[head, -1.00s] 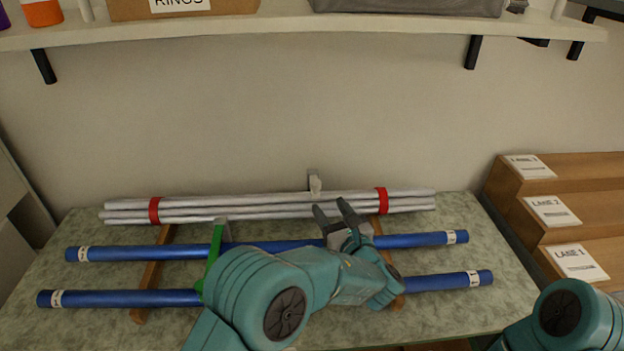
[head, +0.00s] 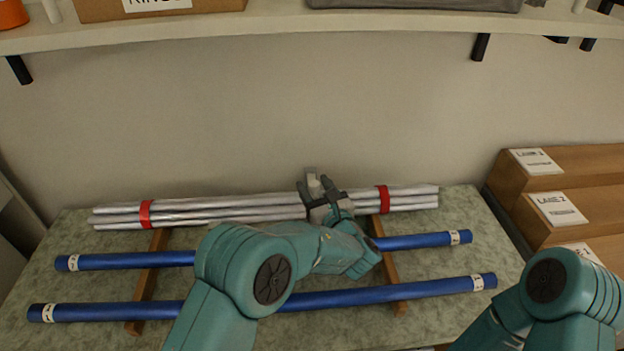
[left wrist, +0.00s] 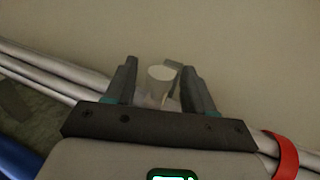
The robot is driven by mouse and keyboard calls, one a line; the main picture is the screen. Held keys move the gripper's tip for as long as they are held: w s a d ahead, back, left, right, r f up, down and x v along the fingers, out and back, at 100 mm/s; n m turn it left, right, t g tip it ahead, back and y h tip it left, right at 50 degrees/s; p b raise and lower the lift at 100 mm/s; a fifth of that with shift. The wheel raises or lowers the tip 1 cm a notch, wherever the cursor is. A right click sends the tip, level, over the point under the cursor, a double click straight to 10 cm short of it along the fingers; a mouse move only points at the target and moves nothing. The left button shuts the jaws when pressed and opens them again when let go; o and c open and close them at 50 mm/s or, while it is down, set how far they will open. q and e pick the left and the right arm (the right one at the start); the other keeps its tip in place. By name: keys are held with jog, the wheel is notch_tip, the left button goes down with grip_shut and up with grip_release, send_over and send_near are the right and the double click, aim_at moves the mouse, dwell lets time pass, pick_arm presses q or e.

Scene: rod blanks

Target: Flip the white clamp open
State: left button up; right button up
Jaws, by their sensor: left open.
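The white clamp (head: 315,188) stands at the back of the rack, behind the bundle of pale rods, against a small grey bracket (head: 310,172). My left gripper (head: 317,186) is open, with one finger on each side of the clamp. In the left wrist view, the clamp's pale round end (left wrist: 161,73) sits between the two spread fingers (left wrist: 158,85), with space on both sides. Its lower part is hard to make out. My right arm shows at the lower right, but its gripper is out of view.
Silver rods (head: 220,207) bound with red bands (head: 384,199) lie along the rack's back. Two blue rods (head: 420,241) lie in front on wooden rails (head: 391,268). Stepped wooden lanes (head: 590,195) stand at right. A shelf (head: 270,24) overhangs the wall above.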

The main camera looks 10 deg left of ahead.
pick_arm(q)
jog(key=shift+w+a, duration=0.15)
jog(key=shift+w, duration=0.15)
grip_shut()
jog(key=shift+w+r+g+h+p, duration=0.1)
jog(key=shift+r+g+h+p, duration=0.2)
jog(key=shift+r+g+p, duration=0.4)
jog(key=r+g+p, duration=0.1)
jog(key=p, duration=0.1)
jog(key=w+p, duration=0.1)
jog(key=p, duration=0.1)
jog(key=r+m+g+h+p, duration=0.1)
jog(key=p, duration=0.1)
jog(key=shift+w+a+r+g, duration=0.2)
jog(key=shift+w+r+g, duration=0.1)
jog(key=shift+w+r+p, duration=0.1)
jog(key=shift+w+p, duration=0.05)
jog(key=shift+p, duration=0.25)
jog(key=shift+w+a+g+h, duration=0.1)
jog(key=shift+w+g+h, duration=0.2)
jog(key=shift+g, duration=0.3)
jog(key=shift+w+r, duration=0.3)
jog(key=shift+r, duration=0.1)
